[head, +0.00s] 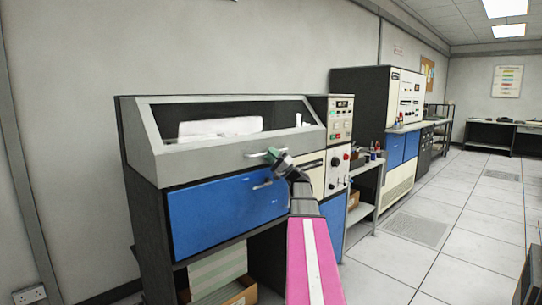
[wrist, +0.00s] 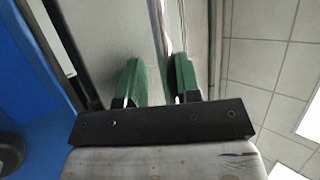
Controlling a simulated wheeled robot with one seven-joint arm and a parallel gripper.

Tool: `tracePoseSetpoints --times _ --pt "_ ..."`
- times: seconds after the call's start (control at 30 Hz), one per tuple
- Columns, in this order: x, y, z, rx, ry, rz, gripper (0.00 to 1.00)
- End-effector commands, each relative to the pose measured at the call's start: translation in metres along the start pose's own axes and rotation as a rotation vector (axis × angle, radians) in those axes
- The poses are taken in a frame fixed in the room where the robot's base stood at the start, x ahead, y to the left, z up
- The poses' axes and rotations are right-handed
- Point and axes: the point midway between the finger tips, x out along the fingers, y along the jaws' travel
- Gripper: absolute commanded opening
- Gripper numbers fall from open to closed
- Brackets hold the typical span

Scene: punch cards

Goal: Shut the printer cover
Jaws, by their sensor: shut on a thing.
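The printer's grey cover (head: 200,160), with a long sloping window, sits on top of the black and blue printer cabinet (head: 205,215). It appears down over the top, but I cannot tell whether it is fully seated. White paper (head: 218,128) shows inside through the window. The cover's metal handle (head: 256,154) is on its front lower face, right of centre. My gripper (head: 273,156) is shut on this handle. In the wrist view, the green fingers of my gripper (wrist: 160,80) stand either side of the bright metal handle (wrist: 163,30), with the grey cover (wrist: 108,40) to their left.
The blue front panel (head: 215,215) with its own handle lies just below the cover. A control panel (head: 340,120) stands right of the printer. A low shelf (head: 365,195) and a tall cabinet (head: 378,95) are farther right. The tiled floor at right is clear.

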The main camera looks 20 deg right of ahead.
Motion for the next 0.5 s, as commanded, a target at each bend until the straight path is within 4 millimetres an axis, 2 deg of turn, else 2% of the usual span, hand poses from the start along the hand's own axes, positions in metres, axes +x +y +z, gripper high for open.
tracePoseSetpoints --times 0.17,0.5 --pt "-0.014 0.002 -0.001 0.000 0.001 0.006 0.25" --pt "-0.077 0.001 0.000 0.000 0.003 0.003 0.25"
